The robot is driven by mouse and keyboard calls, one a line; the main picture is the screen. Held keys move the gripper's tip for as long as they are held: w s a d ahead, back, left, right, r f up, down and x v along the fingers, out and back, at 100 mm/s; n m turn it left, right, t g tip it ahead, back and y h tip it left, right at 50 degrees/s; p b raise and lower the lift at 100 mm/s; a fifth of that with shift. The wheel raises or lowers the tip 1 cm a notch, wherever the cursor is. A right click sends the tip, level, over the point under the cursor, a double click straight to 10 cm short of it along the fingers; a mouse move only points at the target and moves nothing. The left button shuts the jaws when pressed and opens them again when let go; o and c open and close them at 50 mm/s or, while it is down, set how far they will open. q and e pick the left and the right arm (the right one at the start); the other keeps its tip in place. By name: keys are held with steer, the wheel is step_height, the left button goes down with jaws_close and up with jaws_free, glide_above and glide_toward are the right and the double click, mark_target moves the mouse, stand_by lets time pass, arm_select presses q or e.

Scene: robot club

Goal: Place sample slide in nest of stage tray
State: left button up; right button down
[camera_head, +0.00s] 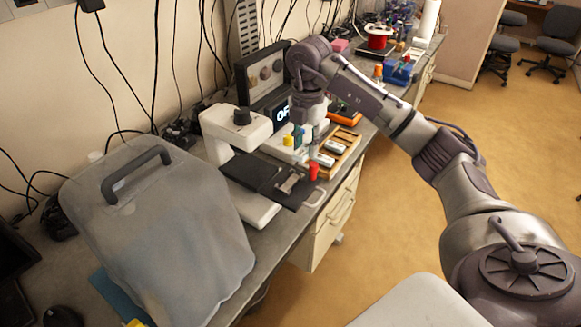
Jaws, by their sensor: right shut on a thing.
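A white microscope (238,125) stands on the bench, with a black stage tray (252,172) reaching out toward the bench's front edge. The tray's nest (289,183) shows as a light metallic frame near its outer end, beside a pale loop handle (315,197). My right gripper (309,143) points down just behind and right of the tray, near a wooden rack (350,140). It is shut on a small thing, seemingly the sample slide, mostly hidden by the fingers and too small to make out. My left gripper is out of view.
White pieces (335,147) lie in the rack. A red-capped item (314,171) and a yellow-capped one (288,140) stand close to the gripper. A control box with a lit display (283,112) stands behind. A large grey cover (155,235) fills the left bench.

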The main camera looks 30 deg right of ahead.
mark_target(294, 155)
steer(key=a+f, duration=0.1)
steer(key=a+f+p, duration=0.1)
steer(key=a, duration=0.1)
steer(key=shift+a, duration=0.15)
steer(key=shift+s+a+f+p, duration=0.1)
steer(key=shift+a+f+p, duration=0.4)
steer(key=shift+f, duration=0.3)
step_height(294, 155, down, 2)
steer(key=shift+f+p, duration=0.2)
steer(key=shift+p, duration=0.3)
steer(key=shift+f, duration=0.6)
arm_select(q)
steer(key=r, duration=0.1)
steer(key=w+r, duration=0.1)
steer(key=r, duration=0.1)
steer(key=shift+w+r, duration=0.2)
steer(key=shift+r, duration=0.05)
arm_select(e)
steer(key=c, duration=0.9)
jaws_free()
steer(key=shift+o, duration=0.2)
